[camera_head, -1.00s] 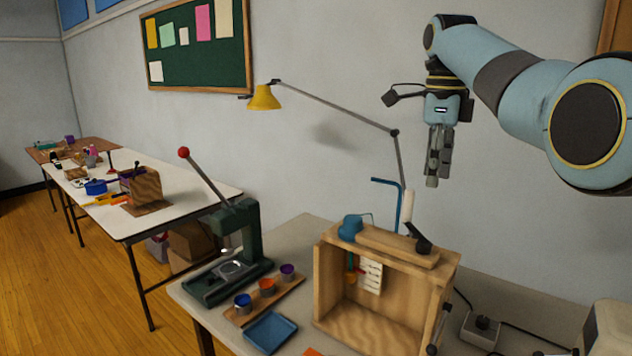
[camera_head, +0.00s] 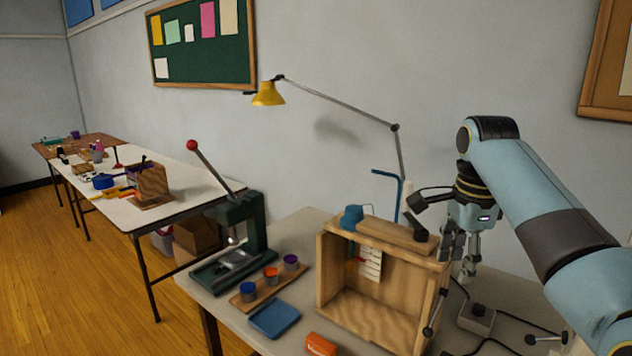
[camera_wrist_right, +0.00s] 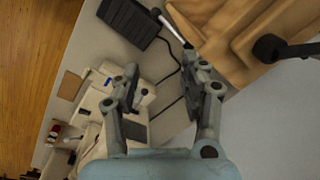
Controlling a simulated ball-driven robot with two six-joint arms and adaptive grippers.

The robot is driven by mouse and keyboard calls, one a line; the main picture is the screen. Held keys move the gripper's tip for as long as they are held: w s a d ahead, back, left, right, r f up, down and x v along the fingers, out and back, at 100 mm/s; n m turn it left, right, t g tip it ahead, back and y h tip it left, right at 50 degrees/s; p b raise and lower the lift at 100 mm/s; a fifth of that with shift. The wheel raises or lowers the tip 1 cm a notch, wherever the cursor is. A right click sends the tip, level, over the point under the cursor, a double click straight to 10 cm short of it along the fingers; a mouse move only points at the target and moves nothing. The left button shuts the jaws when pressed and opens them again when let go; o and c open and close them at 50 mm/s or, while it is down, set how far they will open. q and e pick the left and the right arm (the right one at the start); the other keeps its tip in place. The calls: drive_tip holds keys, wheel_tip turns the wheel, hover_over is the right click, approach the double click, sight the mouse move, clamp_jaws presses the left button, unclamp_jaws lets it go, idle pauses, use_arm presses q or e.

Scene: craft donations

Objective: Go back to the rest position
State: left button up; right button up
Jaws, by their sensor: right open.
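My right gripper (camera_head: 459,268) hangs fingers-down just right of an open-fronted wooden box (camera_head: 388,335), above the near table. In the right wrist view its two fingers (camera_wrist_right: 160,82) stand apart with nothing between them. Below the fingers, that view shows the tabletop, a dark cable and a dark flat block (camera_wrist_right: 130,22). Part of the wooden box (camera_wrist_right: 235,35) shows at its upper right. My left gripper is not in view.
A green press (camera_head: 238,240) with a red-knobbed lever, paint cups (camera_head: 271,275) and a blue tray (camera_head: 275,318) stand left of the box. A yellow lamp (camera_head: 268,94) reaches over the table. A switch box (camera_head: 477,316) with cables lies below my gripper.

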drive_tip(key=s+d+f+n+t, duration=0.1)
drive_tip(key=s+f+n, duration=0.35)
drive_tip(key=s, duration=0.45)
drive_tip(key=s+d+f+n, duration=0.2)
drive_tip(key=s+f+n, duration=0.25)
drive_tip(key=s, duration=0.45)
drive_tip(key=s+r+n+t, duration=0.2)
drive_tip(key=s+r+n, duration=0.2)
drive_tip(key=s+n, duration=0.9)
drive_tip(key=s+d+f+m+g+b, duration=0.1)
drive_tip(key=s+f+b, duration=0.15)
drive_tip(key=f, duration=1.05)
drive_tip(key=s+d+f+m+b, duration=0.15)
drive_tip(key=f+b, duration=0.25)
drive_tip(key=f, duration=0.8)
drive_tip(key=s+f+m+g+b, duration=0.1)
drive_tip(key=s+f+m+b, duration=0.2)
drive_tip(key=f, duration=1)
use_arm(q)
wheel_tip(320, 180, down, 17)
drive_tip(key=b, duration=0.7)
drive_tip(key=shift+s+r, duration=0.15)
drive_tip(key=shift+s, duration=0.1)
use_arm(e)
drive_tip(key=s+f+n+g, duration=0.1)
drive_tip(key=s+f, duration=1.6)
drive_tip(key=f, duration=0.4)
drive_tip(key=shift+s+d+h, duration=0.2)
drive_tip(key=shift+d+h, duration=0.1)
